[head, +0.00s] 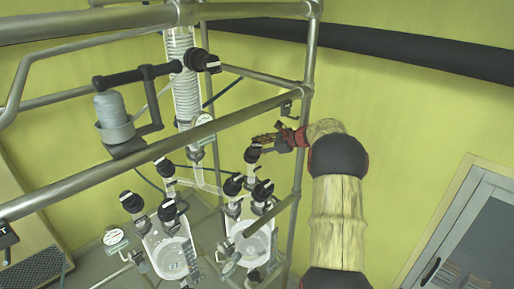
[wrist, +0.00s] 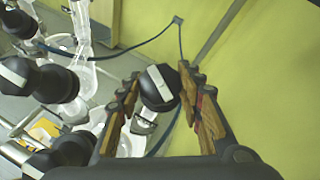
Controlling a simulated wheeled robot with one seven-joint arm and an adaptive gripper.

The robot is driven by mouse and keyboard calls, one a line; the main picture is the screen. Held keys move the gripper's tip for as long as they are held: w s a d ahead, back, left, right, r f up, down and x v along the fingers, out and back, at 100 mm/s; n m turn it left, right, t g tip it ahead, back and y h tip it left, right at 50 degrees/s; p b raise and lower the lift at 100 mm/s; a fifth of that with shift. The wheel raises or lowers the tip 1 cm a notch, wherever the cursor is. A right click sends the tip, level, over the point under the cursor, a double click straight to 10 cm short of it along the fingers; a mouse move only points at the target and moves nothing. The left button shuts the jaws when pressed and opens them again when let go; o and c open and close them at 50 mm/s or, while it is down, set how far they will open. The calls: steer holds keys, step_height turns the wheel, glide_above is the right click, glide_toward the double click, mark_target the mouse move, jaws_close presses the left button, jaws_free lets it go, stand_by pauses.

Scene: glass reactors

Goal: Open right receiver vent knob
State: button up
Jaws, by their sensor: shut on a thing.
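The right receiver (head: 252,246) is a clear glass vessel inside the metal frame. Above it stands a black vent knob with a white stripe (head: 252,154) on a glass neck. My gripper (head: 268,142) reaches in from the right at that knob. In the wrist view the same knob (wrist: 158,90) sits between the two brown fingers of my gripper (wrist: 159,74), which are shut on it. The white stripe faces the camera and tilts slightly from upright. The exact contact on the left finger is hard to see.
Other black knobs (head: 263,190) crowd the receiver's top. The left receiver (head: 170,252) stands beside it with its own knobs. A metal rail (head: 150,160) crosses in front and a post (head: 299,170) stands close to my arm. The yellow wall side at right is clear.

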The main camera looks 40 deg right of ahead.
mark_target(257, 145)
steer(key=shift+r, duration=0.15)
steer(key=o, duration=1.2)
step_height(257, 145, up, 10)
steer(key=shift+f, duration=0.1)
